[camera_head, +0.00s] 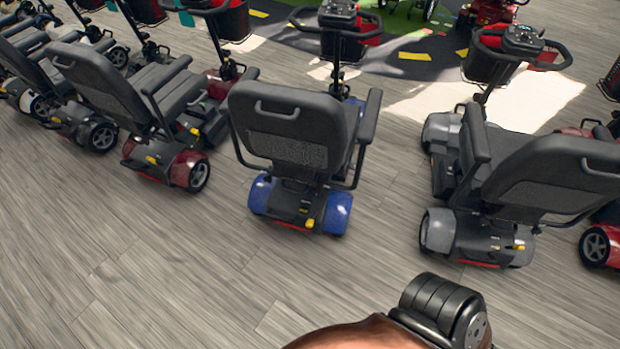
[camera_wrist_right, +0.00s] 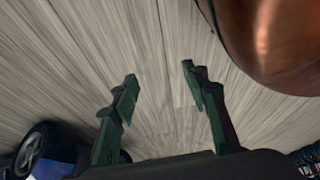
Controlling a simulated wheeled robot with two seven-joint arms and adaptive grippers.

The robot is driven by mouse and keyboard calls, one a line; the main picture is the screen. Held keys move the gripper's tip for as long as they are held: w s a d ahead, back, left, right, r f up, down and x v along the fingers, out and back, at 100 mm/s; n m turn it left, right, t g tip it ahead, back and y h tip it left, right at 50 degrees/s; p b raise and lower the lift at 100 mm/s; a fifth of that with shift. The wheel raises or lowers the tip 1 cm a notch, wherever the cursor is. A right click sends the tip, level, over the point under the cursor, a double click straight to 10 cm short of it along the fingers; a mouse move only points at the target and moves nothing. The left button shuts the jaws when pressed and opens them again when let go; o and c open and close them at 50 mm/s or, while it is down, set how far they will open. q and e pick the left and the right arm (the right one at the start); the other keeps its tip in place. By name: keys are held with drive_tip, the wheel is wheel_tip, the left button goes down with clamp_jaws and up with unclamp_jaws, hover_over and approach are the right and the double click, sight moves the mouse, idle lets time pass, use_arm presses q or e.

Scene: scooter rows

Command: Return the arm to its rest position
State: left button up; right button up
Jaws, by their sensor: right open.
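My right gripper (camera_wrist_right: 159,85) shows in the right wrist view with its two green fingers apart and nothing between them. It hangs over the bare wooden floor (camera_wrist_right: 165,40). In the head view, part of my arm (camera_head: 440,310) shows at the bottom, copper and black, and the gripper itself is out of that picture. My left gripper is in neither view.
A blue scooter (camera_head: 292,115) stands ahead in the head view. A grey scooter (camera_head: 545,180) stands to its right and a red scooter (camera_head: 120,85) to its left. A dark wheel (camera_wrist_right: 38,148) is low left in the wrist view. The near floor (camera_head: 150,270) is clear.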

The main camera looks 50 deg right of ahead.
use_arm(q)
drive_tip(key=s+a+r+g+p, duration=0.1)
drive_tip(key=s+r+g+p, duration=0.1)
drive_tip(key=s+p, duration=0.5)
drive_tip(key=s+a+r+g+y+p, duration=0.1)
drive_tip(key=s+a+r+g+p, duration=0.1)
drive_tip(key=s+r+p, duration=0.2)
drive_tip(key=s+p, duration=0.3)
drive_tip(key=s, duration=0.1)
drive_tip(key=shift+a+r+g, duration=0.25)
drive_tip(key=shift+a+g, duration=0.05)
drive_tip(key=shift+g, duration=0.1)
use_arm(e)
drive_tip(key=s+d+r+g, duration=0.2)
drive_tip(key=s+r, duration=0.1)
drive_tip(key=s, duration=0.4)
drive_tip(key=s+d+r+g+h, duration=0.1)
drive_tip(key=s+d+r+g, duration=0.1)
drive_tip(key=s, duration=0.6)
drive_tip(key=shift+r+g, duration=0.4)
drive_tip(key=shift+r, duration=0.3)
